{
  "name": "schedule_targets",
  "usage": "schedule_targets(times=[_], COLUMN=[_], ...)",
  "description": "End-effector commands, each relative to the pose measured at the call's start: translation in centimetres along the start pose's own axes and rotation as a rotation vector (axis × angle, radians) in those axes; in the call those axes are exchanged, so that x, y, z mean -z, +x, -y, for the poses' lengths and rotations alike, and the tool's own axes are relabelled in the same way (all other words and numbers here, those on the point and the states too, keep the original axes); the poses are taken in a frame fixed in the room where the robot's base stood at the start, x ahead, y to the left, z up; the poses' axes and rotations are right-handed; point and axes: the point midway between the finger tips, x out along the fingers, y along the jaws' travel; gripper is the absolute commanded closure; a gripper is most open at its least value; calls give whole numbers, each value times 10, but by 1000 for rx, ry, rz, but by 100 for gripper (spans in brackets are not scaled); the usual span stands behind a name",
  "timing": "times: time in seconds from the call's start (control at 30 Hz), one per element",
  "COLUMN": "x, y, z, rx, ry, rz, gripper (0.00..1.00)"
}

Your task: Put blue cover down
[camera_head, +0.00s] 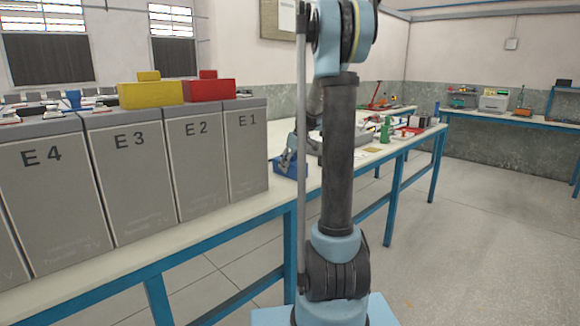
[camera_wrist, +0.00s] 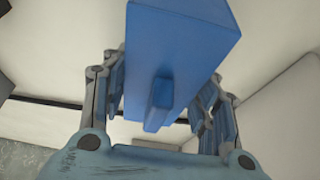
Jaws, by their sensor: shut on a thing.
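The blue cover (camera_head: 291,169) is a blue block at the tabletop, just right of battery E1 (camera_head: 245,150). My gripper (camera_head: 290,157) is above it and shut on it. In the wrist view the blue cover (camera_wrist: 185,40) fills the space between the two fingers of my gripper (camera_wrist: 160,95), with its narrow blue handle toward the palm. Whether its underside rests fully on the table cannot be told.
Grey batteries E4, E3 (camera_head: 130,180) and E2 (camera_head: 193,165) stand in a row on the table (camera_head: 240,215). A yellow cover (camera_head: 150,94) and a red cover (camera_head: 209,90) sit on top. Tools and small items lie further along the table.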

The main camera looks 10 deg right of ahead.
Motion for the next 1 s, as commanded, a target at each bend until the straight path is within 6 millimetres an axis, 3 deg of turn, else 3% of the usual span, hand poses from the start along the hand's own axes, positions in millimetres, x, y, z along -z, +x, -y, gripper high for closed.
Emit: schedule_targets(times=[0.27,0.3,0.37,0.4,0.77,1.0], x=[0,0,0,0,0,0], y=[1,1,1,1,0,-25], z=[0,0,0,0,0,1], rx=[0,0,0,0,0,0], ry=[0,0,0,0,-1,0], rz=[0,0,0,0,0,0], gripper=[70,41,27,25,25,25])
